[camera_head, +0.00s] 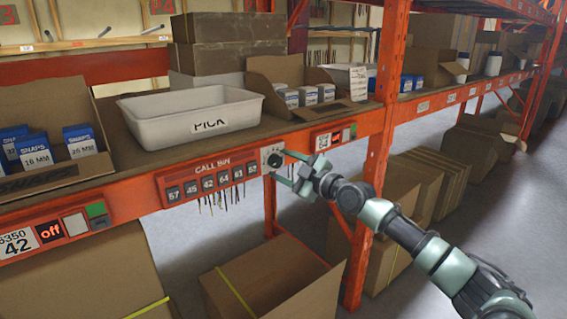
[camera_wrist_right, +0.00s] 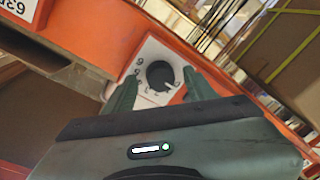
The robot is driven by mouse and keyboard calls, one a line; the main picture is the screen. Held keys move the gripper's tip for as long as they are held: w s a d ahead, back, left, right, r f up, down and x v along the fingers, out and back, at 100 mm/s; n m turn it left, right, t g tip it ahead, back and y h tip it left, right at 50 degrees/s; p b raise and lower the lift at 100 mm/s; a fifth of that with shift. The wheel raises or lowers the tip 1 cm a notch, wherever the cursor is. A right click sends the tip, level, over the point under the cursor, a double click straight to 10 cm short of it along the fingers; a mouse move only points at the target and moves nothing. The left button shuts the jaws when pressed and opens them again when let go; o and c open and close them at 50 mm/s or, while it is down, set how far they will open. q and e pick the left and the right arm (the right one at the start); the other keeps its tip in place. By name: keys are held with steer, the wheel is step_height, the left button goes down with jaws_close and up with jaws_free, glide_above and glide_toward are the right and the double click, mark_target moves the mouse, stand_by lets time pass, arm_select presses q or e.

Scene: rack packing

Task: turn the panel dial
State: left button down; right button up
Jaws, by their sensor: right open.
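The panel dial (camera_head: 274,160) is a round black knob on a small white plate at the right end of the red CALL BIN panel (camera_head: 207,180), on the orange shelf beam. It also shows in the right wrist view (camera_wrist_right: 160,75), with numbers around it on the white plate. My right gripper (camera_head: 284,168) is open just in front of the dial, one finger on each side of the knob. In the right wrist view its green fingers (camera_wrist_right: 159,92) flank the dial; whether they touch it I cannot tell. My left gripper is not in view.
A white PICK bin (camera_head: 180,130) stands on the shelf above the panel. An orange upright (camera_head: 377,120) stands right of the gripper. An open carton (camera_head: 270,272) is below the beam. Tags hang under the panel.

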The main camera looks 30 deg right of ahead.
steer(key=shift+w, duration=0.15)
jaws_close()
